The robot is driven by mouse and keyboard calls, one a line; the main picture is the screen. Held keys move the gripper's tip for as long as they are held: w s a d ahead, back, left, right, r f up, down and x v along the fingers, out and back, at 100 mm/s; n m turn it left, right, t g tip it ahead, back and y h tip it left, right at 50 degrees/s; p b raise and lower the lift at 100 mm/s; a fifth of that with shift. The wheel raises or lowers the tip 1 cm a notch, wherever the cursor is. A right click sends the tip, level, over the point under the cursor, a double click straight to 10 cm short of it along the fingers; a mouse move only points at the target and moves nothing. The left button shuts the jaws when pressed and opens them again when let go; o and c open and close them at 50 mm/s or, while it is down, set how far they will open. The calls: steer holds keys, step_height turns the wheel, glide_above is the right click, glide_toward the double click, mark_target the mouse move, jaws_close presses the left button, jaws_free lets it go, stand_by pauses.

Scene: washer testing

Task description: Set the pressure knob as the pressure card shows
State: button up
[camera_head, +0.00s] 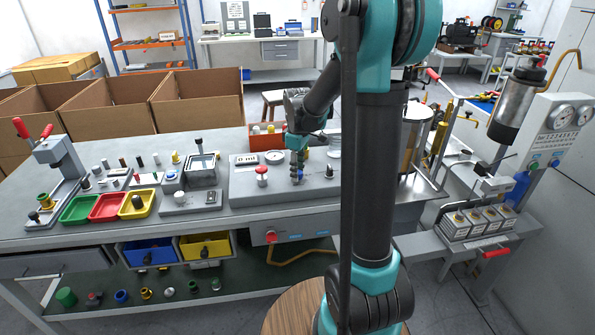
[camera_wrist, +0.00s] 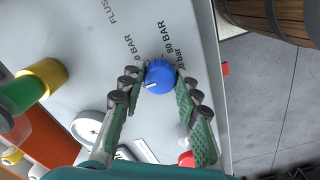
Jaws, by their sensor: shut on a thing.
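The blue pressure knob (camera_wrist: 159,77) sits on the grey test panel (camera_wrist: 85,65). A white pointer mark on it faces the lower left in the wrist view. Printed labels by the knob include "80 BAR" and "FLUSH"; others are partly hidden. My gripper (camera_wrist: 161,82) has its green-padded fingers on either side of the knob, shut on it. In the head view my gripper (camera_head: 297,168) reaches down onto the panel, and its fingers mostly cover the knob. I cannot make out the pressure card in either view.
A red mushroom button (camera_head: 262,172) stands on the panel left of my gripper, and a black-topped lever (camera_head: 329,171) to its right. A round gauge (camera_wrist: 88,125) lies near the knob. Green, red and yellow trays (camera_head: 138,214) are farther left on the bench.

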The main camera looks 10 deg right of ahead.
steer(key=o, duration=1.2)
steer(key=shift+c, duration=0.2)
step_height(320, 180, up, 12)
